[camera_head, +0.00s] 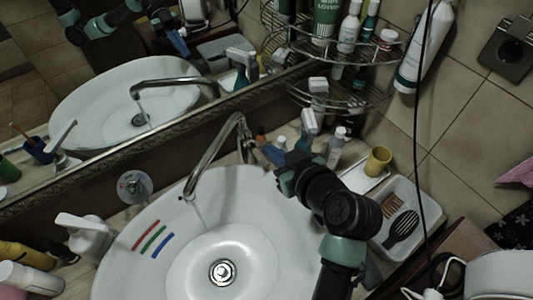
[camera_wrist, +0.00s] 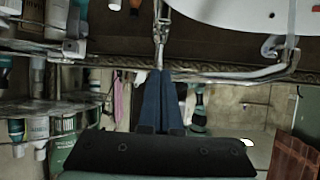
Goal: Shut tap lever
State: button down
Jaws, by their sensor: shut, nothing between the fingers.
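The chrome tap (camera_head: 213,151) rises behind the white basin (camera_head: 130,262), and its curved spout reaches over the bowl. A thin pale streak below the spout looks like running water. I cannot clearly separate the lever from the tap body. In the wrist view, a chrome tap part (camera_wrist: 160,28) stands straight ahead of the fingertips. My gripper (camera_head: 270,153) is right of the tap, low over the back rim. Its blue fingers (camera_wrist: 160,73) are shut together and empty. I cannot tell whether the tips touch the chrome.
A framed mirror (camera_head: 135,150) behind the basin reflects the tap and arm. A wire rack (camera_head: 335,98) with bottles stands at the back right. A white tray (camera_head: 425,240) with brushes and a yellow cup (camera_head: 378,161) are at the right. A white pump bottle (camera_head: 88,237) is left.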

aim_at(265, 162)
jog(key=p+x, duration=0.1)
jog(key=x, duration=0.3)
jog(key=shift+w+a+f, duration=0.15)
jog(key=shift+w, duration=0.1)
jog(key=shift+s+d+f, duration=0.1)
jog(key=shift+s+f, duration=0.1)
jog(key=shift+f, duration=0.4)
jog(key=shift+s+d+f, duration=0.1)
jog(key=shift+s+f, duration=0.05)
jog(key=shift+f, duration=0.45)
jog(key=shift+s+f+p, duration=0.1)
jog(key=shift+f+p, duration=0.25)
jog(key=shift+f, duration=0.35)
jog(key=shift+d, duration=0.1)
